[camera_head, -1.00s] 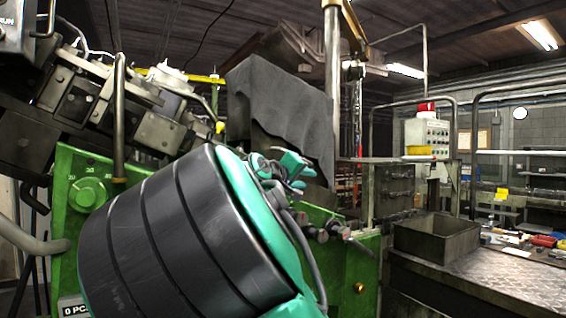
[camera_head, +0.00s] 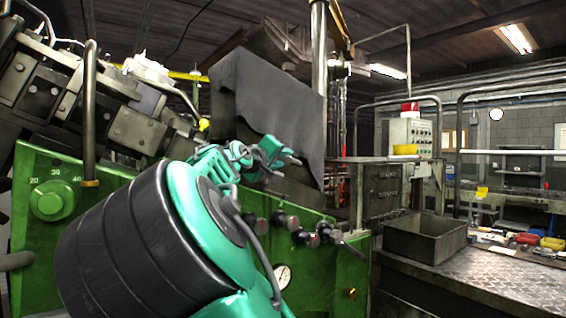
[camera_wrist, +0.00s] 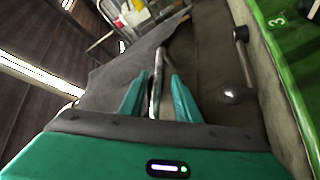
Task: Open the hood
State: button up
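My teal gripper (camera_head: 290,155) is in front of the hood's lower part. In the wrist view my gripper (camera_wrist: 158,80) is open, with a finger on each side of a thin metal bar (camera_wrist: 157,68), probably the hood's handle. Gaps show between bar and fingers. Whether the bar reaches fully between the fingertips in depth is unclear.
Black-knobbed levers (camera_head: 302,236) and a gauge (camera_head: 282,275) are on the green machine (camera_head: 330,285) below my gripper. A metal bin (camera_head: 425,238) stands on the bench at right.

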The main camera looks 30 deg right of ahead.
aim_at(287, 158)
jog(key=shift+x, duration=1.85)
jog(key=shift+c, duration=0.2)
grip_shut()
